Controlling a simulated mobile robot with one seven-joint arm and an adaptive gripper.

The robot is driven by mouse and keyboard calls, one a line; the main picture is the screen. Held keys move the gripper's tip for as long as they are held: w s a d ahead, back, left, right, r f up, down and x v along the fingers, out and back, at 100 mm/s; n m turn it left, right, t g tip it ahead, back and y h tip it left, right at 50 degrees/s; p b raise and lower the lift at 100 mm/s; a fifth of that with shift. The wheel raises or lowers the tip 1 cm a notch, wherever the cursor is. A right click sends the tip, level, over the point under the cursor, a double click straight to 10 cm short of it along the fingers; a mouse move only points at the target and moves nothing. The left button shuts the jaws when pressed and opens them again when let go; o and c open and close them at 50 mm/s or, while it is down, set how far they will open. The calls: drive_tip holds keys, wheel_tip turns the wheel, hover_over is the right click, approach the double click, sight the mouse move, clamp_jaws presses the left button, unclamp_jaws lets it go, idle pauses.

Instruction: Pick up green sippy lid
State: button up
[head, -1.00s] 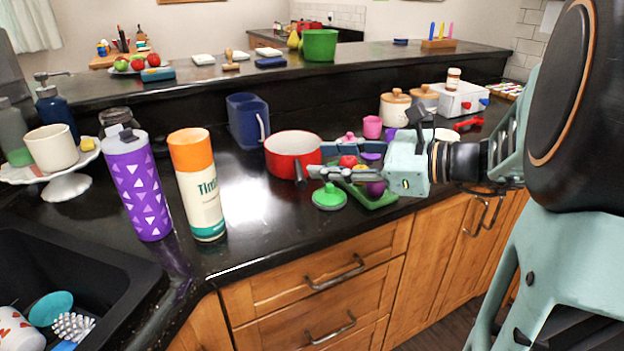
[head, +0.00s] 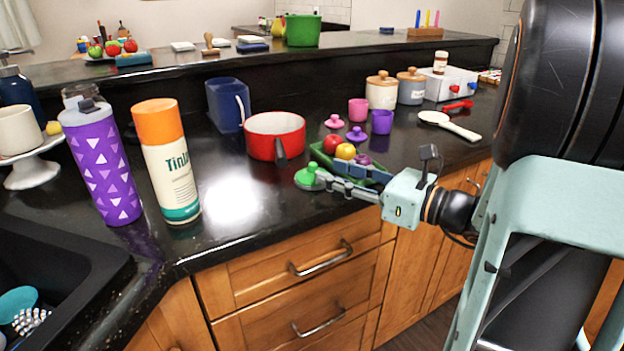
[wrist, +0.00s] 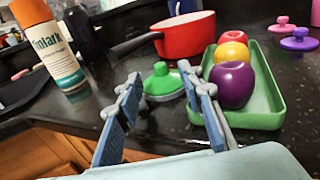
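The green sippy lid (head: 310,178) lies on the black counter near its front edge, in front of the red pot. It is a flat disc with a raised round knob. In the wrist view the lid (wrist: 163,82) sits ahead, between the lines of the two blue-padded fingers. My gripper (head: 330,177) reaches in low from the right, its fingertips at the lid. In the wrist view my gripper (wrist: 160,76) is open, with a wide gap and nothing held. Whether the fingertips touch the lid, I cannot tell.
A green tray (wrist: 262,117) with toy fruit lies right beside the fingers. The red pot (head: 275,136) stands behind the lid, its handle pointing forward. A Timlark bottle (head: 168,160) and purple tumbler (head: 101,165) stand left. Bare counter lies between bottle and lid.

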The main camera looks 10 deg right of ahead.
sight(313, 164)
drive_tip(key=b+x, duration=0.1)
drive_tip(key=x, duration=0.5)
clamp_jaws()
